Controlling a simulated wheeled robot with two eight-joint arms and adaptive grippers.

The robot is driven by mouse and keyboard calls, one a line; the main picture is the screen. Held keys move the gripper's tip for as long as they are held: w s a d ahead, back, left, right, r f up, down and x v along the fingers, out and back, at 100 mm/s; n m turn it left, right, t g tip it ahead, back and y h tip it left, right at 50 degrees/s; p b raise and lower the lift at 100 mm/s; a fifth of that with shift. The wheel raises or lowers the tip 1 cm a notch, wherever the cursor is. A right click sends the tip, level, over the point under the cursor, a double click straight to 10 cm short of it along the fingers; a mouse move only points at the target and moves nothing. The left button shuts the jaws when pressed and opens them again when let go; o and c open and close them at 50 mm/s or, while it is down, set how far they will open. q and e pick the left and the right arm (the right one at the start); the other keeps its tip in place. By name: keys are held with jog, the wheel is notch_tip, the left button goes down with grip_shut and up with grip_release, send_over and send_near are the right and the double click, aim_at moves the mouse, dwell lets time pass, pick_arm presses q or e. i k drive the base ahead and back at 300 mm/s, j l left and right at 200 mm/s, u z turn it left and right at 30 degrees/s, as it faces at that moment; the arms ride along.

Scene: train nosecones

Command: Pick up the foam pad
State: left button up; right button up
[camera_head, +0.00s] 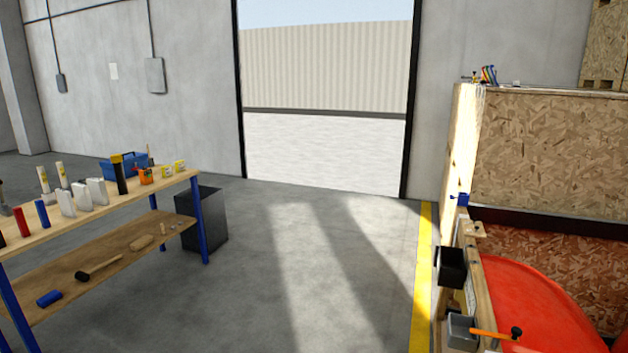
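I cannot pick out a foam pad with certainty. A small tan block (142,242) lies on the lower shelf of the workbench at the left, too small to identify. On the same shelf are a dark-headed mallet (98,270) and a blue roll-like piece (49,298). Neither of my grippers is in view, so their state does not show.
The workbench (160,186) holds several bottles, tubes and a blue toolbox (124,166). A black bin (203,218) stands by its right end. A wooden crate (548,150) with a red curved part (535,300) stands right. Open floor (290,270) leads to the doorway.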

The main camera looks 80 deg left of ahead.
aim_at(81, 192)
jog(key=u, duration=1.1)
jog(key=j+u, duration=0.85)
jog(key=i+j+u, duration=0.15)
jog(key=j+u, duration=0.15)
jog(key=u, duration=0.15)
jog(key=i+j+u, duration=0.15)
jog(key=j+u, duration=0.15)
jog(key=u, duration=0.15)
jog(key=i+j+u, duration=0.2)
jog(key=u, duration=0.25)
jog(key=i+j+u, duration=0.2)
jog(key=u, duration=0.2)
jog(key=i+j+u, duration=0.2)
jog(key=u, duration=0.25)
jog(key=i+j+u, duration=0.1)
jog(key=i, duration=1.3)
jog(key=i+j+z, duration=0.1)
jog(key=i+z, duration=0.15)
jog(key=i, duration=0.15)
jog(key=i+j+z, duration=0.5)
jog(key=i, duration=0.25)
jog(key=l, duration=0.1)
